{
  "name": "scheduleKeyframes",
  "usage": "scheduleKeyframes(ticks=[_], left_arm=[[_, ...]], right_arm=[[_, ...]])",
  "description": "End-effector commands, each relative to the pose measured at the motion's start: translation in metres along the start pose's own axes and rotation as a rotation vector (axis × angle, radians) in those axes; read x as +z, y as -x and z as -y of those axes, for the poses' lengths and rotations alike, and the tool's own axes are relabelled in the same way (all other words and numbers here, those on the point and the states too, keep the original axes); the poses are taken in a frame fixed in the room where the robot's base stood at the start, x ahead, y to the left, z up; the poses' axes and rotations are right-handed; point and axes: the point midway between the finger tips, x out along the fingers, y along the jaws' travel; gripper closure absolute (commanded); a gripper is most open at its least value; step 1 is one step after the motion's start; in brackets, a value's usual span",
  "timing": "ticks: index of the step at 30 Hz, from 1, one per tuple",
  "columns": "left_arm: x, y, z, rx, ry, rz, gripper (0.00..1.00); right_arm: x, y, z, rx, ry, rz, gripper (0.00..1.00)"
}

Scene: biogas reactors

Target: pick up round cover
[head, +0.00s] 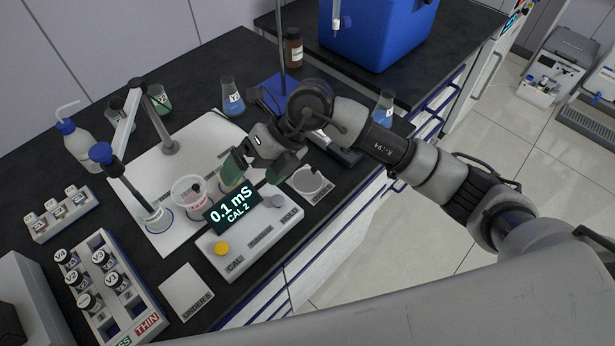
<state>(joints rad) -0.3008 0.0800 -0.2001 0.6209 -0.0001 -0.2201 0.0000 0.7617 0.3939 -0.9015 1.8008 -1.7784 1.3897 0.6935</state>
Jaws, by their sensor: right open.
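A pale round disc (308,180), which looks like the round cover, lies flat on the small plate marked "OVERS" at the right side of the bench's front edge. My right gripper (262,164) is open and empty, pointing down to the left of the disc, above and behind the meter (240,232). It is apart from the disc. A beaker with greenish liquid (230,177) stands just beside and partly behind its left finger. My left gripper is not in view.
Beakers and a probe stand (168,147) occupy the white mat. Flasks (232,98), a wash bottle (76,143), vial racks (110,280) and an "UNDERS" plate (187,292) surround it. A blue box (375,35) stands at the back.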

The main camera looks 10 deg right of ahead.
Motion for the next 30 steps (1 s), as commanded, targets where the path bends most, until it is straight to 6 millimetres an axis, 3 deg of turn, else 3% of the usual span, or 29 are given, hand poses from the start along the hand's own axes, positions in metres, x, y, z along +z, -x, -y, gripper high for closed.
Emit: scheduleKeyframes(ticks=[3, 6, 11, 14, 21, 30], left_arm=[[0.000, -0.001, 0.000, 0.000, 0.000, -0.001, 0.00], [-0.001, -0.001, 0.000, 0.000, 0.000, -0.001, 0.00], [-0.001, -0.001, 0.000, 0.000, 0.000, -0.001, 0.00], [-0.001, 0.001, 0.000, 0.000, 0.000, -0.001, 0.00], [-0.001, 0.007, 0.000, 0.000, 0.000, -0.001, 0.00], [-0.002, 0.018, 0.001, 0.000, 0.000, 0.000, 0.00]], right_arm=[[0.009, 0.026, 0.047, -0.339, -0.025, -0.043, 0.00], [0.013, 0.050, 0.073, -0.546, -0.065, -0.057, 0.00], [0.016, 0.073, 0.093, -0.712, -0.113, -0.064, 0.00], [0.015, 0.070, 0.101, -0.735, -0.123, -0.068, 0.00], [0.011, 0.042, 0.124, -0.731, -0.122, -0.069, 0.00], [0.011, 0.019, 0.140, -0.729, -0.122, -0.070, 0.00]])
